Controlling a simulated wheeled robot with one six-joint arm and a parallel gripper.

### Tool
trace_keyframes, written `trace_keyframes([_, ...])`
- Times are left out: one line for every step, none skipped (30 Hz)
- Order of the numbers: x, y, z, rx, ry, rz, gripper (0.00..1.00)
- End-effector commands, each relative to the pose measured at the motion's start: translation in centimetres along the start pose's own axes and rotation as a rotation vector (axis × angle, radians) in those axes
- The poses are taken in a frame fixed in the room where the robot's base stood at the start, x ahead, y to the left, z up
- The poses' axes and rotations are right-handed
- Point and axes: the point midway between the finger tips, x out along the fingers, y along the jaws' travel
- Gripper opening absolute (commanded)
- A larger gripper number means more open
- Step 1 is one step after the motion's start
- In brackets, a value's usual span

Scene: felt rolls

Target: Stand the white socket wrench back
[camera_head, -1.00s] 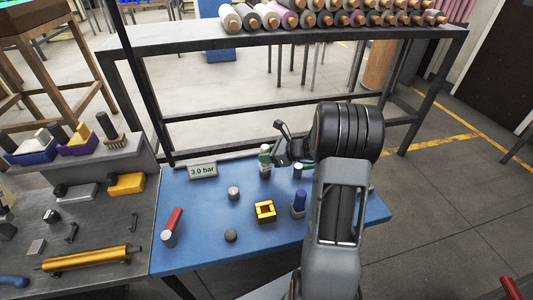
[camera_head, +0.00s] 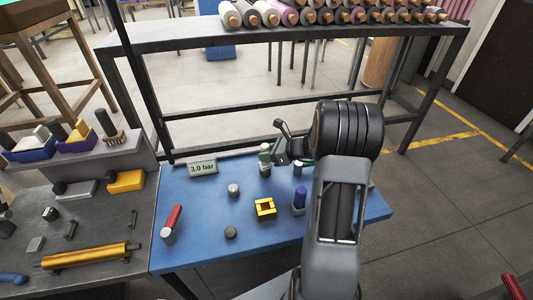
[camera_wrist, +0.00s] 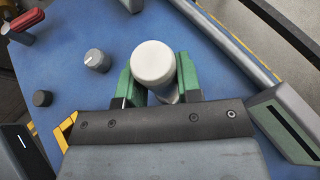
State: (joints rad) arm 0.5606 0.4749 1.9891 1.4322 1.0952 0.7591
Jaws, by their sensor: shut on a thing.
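The white socket wrench (camera_wrist: 153,63) shows in the wrist view as a round white end with a narrower grey-white part below it. My gripper (camera_wrist: 157,75) is shut on it, with a green finger on each side. I look almost straight down on its end, so it is roughly upright. I cannot tell whether the wrench's lower end touches the table.
On the blue table (camera_head: 200,250) stand a red-handled tool (camera_head: 173,220), a grey knob (camera_head: 233,190), a dark knob (camera_head: 230,232), a yellow block (camera_head: 265,209) and a blue-topped piece (camera_head: 299,201). A "3.0 bar" sign (camera_head: 203,168) stands at the back left. The front middle is clear.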

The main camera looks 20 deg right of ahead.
Motion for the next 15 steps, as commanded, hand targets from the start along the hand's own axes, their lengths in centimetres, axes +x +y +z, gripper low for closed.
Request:
trace_keyframes([0.06, -0.01, -0.1, 0.0, -0.001, 0.0, 0.0])
trace_keyframes([0.08, -0.01, -0.14, 0.0, -0.001, 0.0, 0.0])
trace_keyframes([0.1, -0.01, -0.19, 0.0, -0.001, 0.0, 0.0])
trace_keyframes([0.12, -0.01, -0.23, 0.0, -0.001, 0.0, 0.0])
trace_keyframes([0.14, -0.01, -0.28, 0.0, -0.001, 0.0, 0.0])
trace_keyframes([0.16, -0.01, -0.33, 0.0, -0.001, 0.0, 0.0])
trace_keyframes([0.18, -0.01, -0.37, 0.0, -0.001, 0.0, 0.0])
trace_keyframes([0.2, -0.01, -0.41, 0.0, -0.001, 0.0, 0.0])
trace_keyframes([0.23, -0.01, -0.46, 0.0, -0.001, 0.0, 0.0])
trace_keyframes([0.22, -0.01, -0.45, -0.001, -0.001, 0.0, 0.33])
trace_keyframes([0.2, -0.01, -0.41, -0.001, -0.001, 0.0, 0.36])
trace_keyframes([0.2, -0.01, -0.41, 0.0, -0.001, 0.0, 0.4])
trace_keyframes([0.2, -0.01, -0.41, 0.0, 0.0, 0.0, 0.43])
trace_keyframes([0.2, -0.01, -0.41, 0.0, 0.0, 0.0, 0.46])
trace_keyframes([0.2, -0.01, -0.41, 0.0, 0.0, 0.0, 0.5])
